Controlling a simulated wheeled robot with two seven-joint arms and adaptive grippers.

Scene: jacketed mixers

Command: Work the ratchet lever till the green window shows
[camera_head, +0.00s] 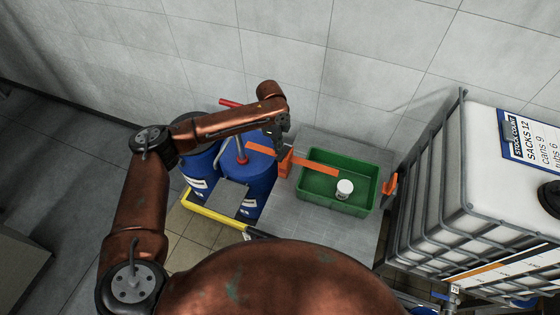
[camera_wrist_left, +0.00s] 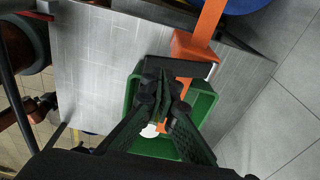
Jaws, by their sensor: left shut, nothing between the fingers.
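An orange ratchet block (camera_head: 285,161) with a flat orange band on both sides sits at the table's left edge, beside the green tray. In the left wrist view the orange block (camera_wrist_left: 191,48) has a dark bar along its near side, possibly the lever; I cannot tell for sure. My left gripper (camera_head: 282,139) is just above the block in the head view. In the wrist view its closed fingertips (camera_wrist_left: 162,84) lie close to the dark bar, with nothing between them. Whether they touch it is unclear. No green window can be made out. My right gripper is out of view.
A green tray (camera_head: 362,203) holding a white jar (camera_head: 344,188) stands on the grey table (camera_head: 318,222). A caged white tank (camera_head: 500,180) closes the right. An orange piece (camera_head: 390,187) is at the table's right edge.

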